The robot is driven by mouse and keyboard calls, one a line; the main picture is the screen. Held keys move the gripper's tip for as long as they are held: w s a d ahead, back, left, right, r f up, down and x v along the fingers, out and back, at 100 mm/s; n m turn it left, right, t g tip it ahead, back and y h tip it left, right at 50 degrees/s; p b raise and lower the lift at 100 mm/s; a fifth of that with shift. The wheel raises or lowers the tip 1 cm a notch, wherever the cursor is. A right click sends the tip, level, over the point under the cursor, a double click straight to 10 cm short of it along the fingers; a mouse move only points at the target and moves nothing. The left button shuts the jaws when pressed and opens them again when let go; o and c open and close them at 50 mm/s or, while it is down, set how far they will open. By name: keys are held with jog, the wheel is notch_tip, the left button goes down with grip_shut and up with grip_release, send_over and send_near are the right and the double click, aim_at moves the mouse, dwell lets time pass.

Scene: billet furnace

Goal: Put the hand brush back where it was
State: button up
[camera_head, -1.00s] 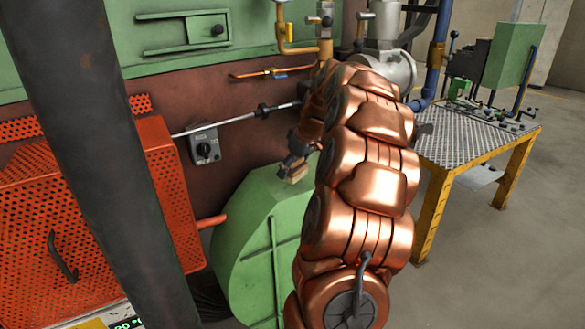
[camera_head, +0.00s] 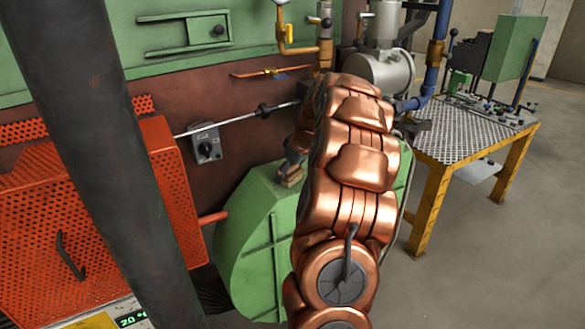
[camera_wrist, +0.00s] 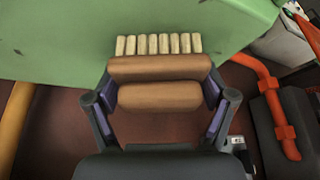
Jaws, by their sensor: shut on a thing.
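The hand brush (camera_wrist: 160,68) has a brown wooden body with a row of pale bristle tufts at its top edge in the wrist view. My gripper (camera_wrist: 160,92) is shut on it, one finger at each end of the wood. In the head view the brush (camera_head: 289,176) is a small brown block at the top of the green rounded housing (camera_head: 250,235). My gripper (camera_head: 296,155) is partly hidden there behind my copper arm. The bristles overlap the green surface in the wrist view; I cannot tell whether they touch it.
An orange perforated guard (camera_head: 95,215) stands at the left. A grey switch box (camera_head: 207,143) and a thin rod (camera_head: 235,118) are on the brown wall behind. Valves and pipes (camera_head: 325,45) rise behind my arm. A yellow-legged metal table (camera_head: 460,140) stands right, with open floor beside it.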

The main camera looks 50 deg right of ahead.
jog(key=o, duration=1.1)
jog(key=shift+o, duration=1)
jog(key=shift+s+a+r, duration=0.1)
jog(key=shift+a, duration=0.05)
jog(key=b+v, duration=0.4)
jog(key=v, duration=0.8)
